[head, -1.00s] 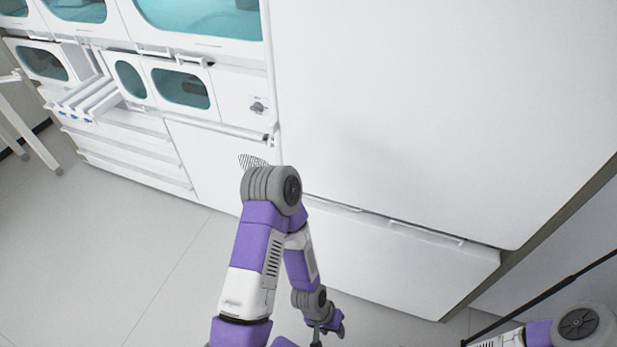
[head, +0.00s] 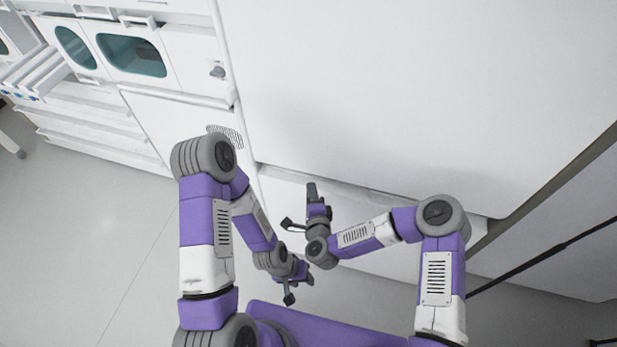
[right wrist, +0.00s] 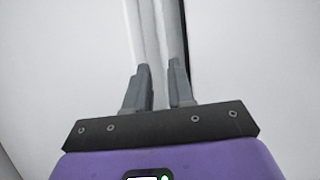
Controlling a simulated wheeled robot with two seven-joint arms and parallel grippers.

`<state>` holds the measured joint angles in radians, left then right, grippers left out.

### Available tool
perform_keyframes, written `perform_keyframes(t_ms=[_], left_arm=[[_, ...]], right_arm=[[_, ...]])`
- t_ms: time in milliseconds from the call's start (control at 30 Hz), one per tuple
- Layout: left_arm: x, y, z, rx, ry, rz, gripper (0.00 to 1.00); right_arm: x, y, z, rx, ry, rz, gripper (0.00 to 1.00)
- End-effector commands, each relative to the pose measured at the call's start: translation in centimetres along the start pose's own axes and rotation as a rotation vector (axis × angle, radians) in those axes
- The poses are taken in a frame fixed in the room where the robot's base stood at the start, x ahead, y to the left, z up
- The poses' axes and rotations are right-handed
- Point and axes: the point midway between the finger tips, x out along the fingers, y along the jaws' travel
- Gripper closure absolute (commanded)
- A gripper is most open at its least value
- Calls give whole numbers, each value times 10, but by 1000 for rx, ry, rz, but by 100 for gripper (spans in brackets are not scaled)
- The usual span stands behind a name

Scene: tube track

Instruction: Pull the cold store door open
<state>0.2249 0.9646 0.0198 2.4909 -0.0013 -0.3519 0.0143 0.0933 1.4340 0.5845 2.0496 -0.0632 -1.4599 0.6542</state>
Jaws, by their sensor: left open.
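The cold store door seems to be the large white panel (head: 400,80) filling the upper right of the head view; it looks closed. A pale vertical bar (head: 229,60) runs along its left edge. My right gripper (head: 312,190) is in front of the unit's lower seam, to the right of and below that bar. Contact cannot be told. My left gripper (head: 298,288) is open and empty, low and nearer to me.
A white lower panel (head: 385,245) lies under the big door, partly behind my right arm. Cabinets with teal windows (head: 132,54) and shelves (head: 90,120) stand at the left. Bare floor (head: 80,240) is at the lower left. A dark rod (head: 540,255) crosses at the right.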

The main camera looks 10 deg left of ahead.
Motion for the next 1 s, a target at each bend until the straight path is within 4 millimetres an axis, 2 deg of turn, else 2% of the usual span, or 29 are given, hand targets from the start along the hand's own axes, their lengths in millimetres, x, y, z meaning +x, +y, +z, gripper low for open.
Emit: perform_keyframes(t_ms=[167, 400, 533, 700, 967, 1000], left_arm=[[5, -2, 0, 0, 1, 0, 57], [14, -5, -1, 0, 1, 0, 57], [17, -6, -1, 0, 1, 0, 57], [19, -7, -1, 0, 1, 0, 57], [18, -7, -1, 0, 1, 0, 57], [18, -7, -1, 0, 1, 0, 57]], right_arm=[[15, -4, 1, 27, 18, -25, 77], [52, -4, 0, 24, 17, -22, 77], [67, -5, 0, 23, 17, -22, 77], [76, -5, 0, 22, 15, -20, 77], [77, -6, 0, 22, 14, -19, 77], [77, -6, 0, 22, 14, -19, 83]])
